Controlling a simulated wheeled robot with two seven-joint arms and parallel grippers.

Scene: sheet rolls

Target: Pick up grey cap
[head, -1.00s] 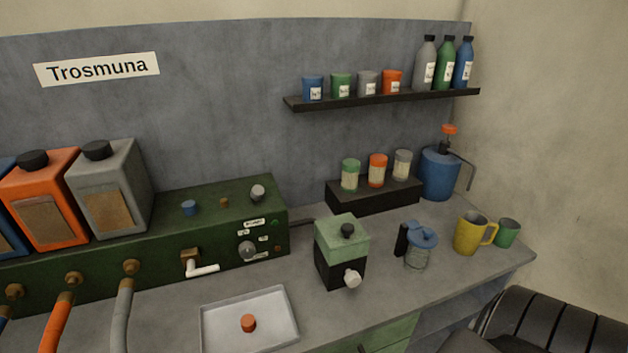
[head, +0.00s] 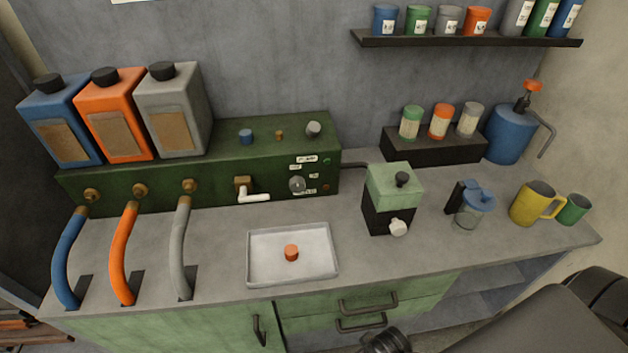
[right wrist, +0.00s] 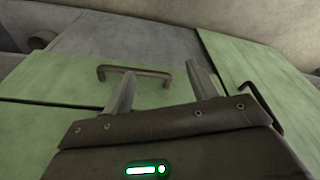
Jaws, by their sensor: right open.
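A small grey cap (head: 313,129) stands on top of the green machine box (head: 228,150), near its right end. A blue cap (head: 246,136) and a smaller brass-coloured one (head: 280,135) stand to its left on the same top. An orange cap (head: 291,252) lies in the white tray on the counter. My right gripper (right wrist: 160,88) shows in the right wrist view, its two fingers apart and nothing between them. It faces green cabinet fronts, away from the grey cap. My left gripper is in neither view.
Blue, orange and grey canisters (head: 172,105) stand on the box's left end. The white tray (head: 262,276), a green-black grinder (head: 388,212), a lidded jar (head: 467,213) and mugs (head: 533,203) occupy the counter. Drawer handles (head: 368,304) stick out below the counter edge.

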